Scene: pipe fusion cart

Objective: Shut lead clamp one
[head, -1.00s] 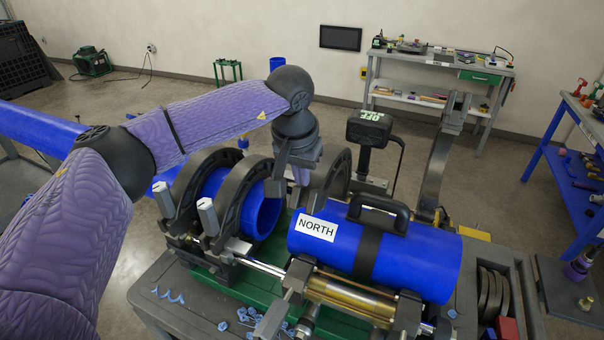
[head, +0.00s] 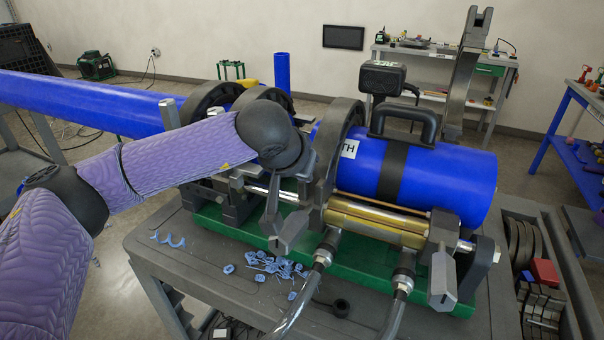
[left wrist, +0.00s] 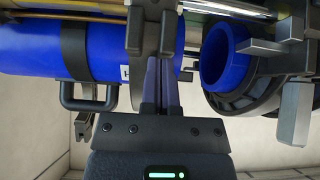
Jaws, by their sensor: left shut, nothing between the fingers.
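The dark curved clamp half (head: 343,125) lies over the near end of the labelled blue pipe (head: 445,180) and covers part of its label, leaving "TH" showing. In the left wrist view the clamp (left wrist: 134,45) crosses the blue pipe (left wrist: 30,48). My left gripper (left wrist: 158,85) is shut and empty, its fingers beside this clamp, in the gap between the two pipe ends. Whether they touch it I cannot tell. In the head view my wrist hides the fingers. A second clamp half (head: 466,80) stands raised behind the pipe's right part. My right gripper is out of view.
Two dark clamp rings (head: 212,98) hold the other blue pipe (head: 90,100) at left. Grey swing bolts hang at the front, one (head: 292,232) near my wrist and one (head: 441,280) at right. Blue shavings (head: 275,265) and hoses (head: 310,290) lie on the cart's front.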

